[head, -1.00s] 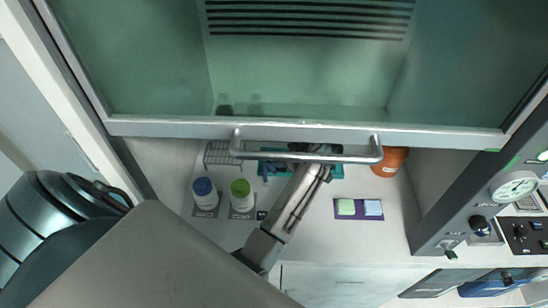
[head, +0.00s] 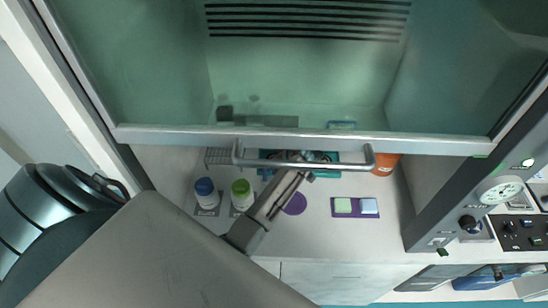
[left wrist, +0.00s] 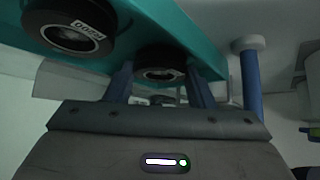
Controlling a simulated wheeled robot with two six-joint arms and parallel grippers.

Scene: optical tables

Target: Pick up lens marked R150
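A teal rack (head: 325,157) stands inside the hood, partly hidden behind the sash handle. In the left wrist view its teal surface (left wrist: 190,40) carries two black round lenses. One lens (left wrist: 68,28) at upper left has a white label, upside down and hard to read, apparently with zeros. The other lens (left wrist: 160,74) sits between the fingers of my left gripper (left wrist: 160,85); its label is not legible. The blue fingers stand apart on either side of it, and I see no clear contact. In the head view my left gripper (head: 293,158) is at the rack, mostly hidden. My right gripper is not in view.
The glass sash and its handle (head: 300,163) cross above my arm. A blue-capped bottle (head: 206,195) and a green-capped bottle (head: 242,193) stand left of it. A purple disc (head: 295,204), purple mat (head: 335,207) and orange container (head: 384,166) lie right. The front right is clear.

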